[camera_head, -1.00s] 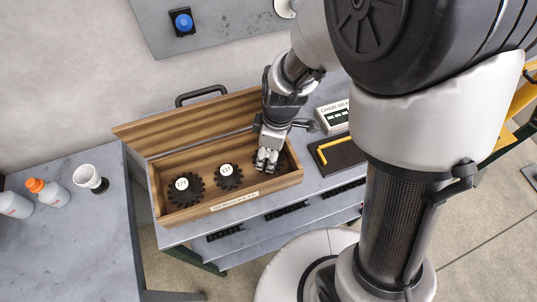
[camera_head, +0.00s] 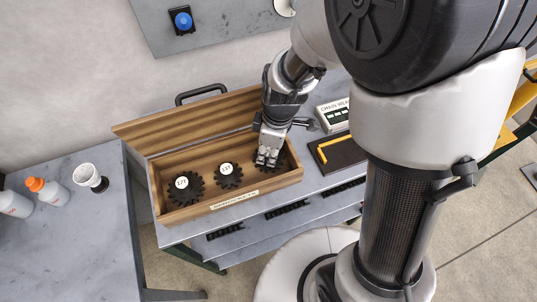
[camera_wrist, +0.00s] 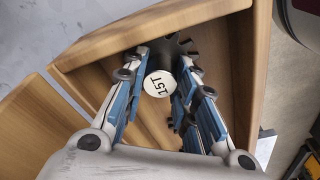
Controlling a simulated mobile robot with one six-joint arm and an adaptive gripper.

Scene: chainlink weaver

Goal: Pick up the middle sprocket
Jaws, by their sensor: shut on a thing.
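The open wooden box (camera_head: 285,181) holds dark toothed sprockets with white labelled hubs. The large left sprocket (camera_head: 186,189) appears marked 17T. A smaller sprocket (camera_head: 228,175), apparently marked 13T, stands in the middle of the row. My gripper (camera_head: 268,164) reaches down into the right end of the box. In the wrist view, my gripper (camera_wrist: 160,92) is shut on the sprocket marked 15T (camera_wrist: 158,84), its fingers on both sides of the white hub. The dark teeth show beyond the fingertips. In the head view my fingers hide most of this sprocket.
The box lid stands open at the back. A chain weaver box (camera_head: 333,115) and a dark tray with a yellow piece (camera_head: 343,154) lie to the right. Bottles (camera_head: 48,192) and a white cup (camera_head: 88,175) stand on the left table.

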